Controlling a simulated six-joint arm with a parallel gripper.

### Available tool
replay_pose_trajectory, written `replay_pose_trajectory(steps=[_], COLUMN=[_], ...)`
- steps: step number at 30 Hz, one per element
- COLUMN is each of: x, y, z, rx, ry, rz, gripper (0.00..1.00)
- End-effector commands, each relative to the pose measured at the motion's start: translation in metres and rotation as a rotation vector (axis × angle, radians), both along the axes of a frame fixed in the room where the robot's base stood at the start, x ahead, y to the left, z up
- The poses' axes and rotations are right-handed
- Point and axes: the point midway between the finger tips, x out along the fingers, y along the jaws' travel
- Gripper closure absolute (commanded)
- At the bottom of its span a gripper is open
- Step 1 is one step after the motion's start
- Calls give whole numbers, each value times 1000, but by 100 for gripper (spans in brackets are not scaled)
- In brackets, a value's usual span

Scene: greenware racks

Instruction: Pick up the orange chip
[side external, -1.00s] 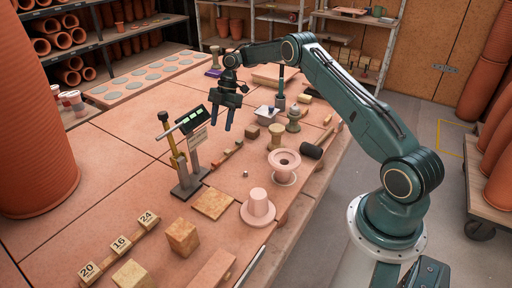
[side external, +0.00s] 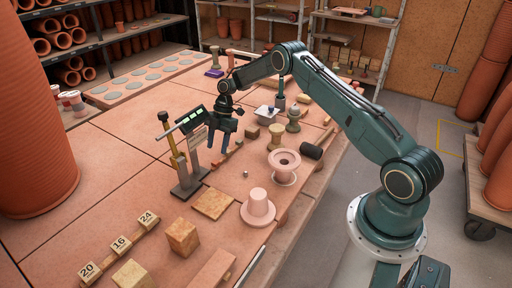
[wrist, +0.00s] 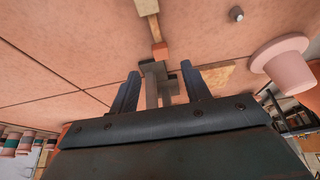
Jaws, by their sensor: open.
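A small orange chip (wrist: 160,50) lies on the terracotta-coloured table at the near end of a short row of pieces in the wrist view. In the side external view it shows as a small orange piece (side external: 215,163) just below my gripper (side external: 218,151). In the wrist view my gripper (wrist: 161,72) is open and empty, its two dark blue fingers pointing toward the table. The chip appears just beyond the fingertips, roughly centred between them, and apart from them.
A grey stand with a digital readout (side external: 196,114) stands close left of my gripper; its grey base (side external: 188,188) is on the table. A pink flanged pot (side external: 258,208) and a pink funnel-shaped piece (side external: 284,162) stand to the right. A small grey knob (side external: 246,174) lies between.

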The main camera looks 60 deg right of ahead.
Motion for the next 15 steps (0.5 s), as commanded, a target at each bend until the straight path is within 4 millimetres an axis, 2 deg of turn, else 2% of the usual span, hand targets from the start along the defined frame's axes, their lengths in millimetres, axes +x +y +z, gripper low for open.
replay_pose_trajectory(steps=[8, 15], x=[0, -2], y=[1, 10], z=[-3, -21], rx=[0, 1], ry=[0, 3], rz=[0, 0], gripper=[53, 53])
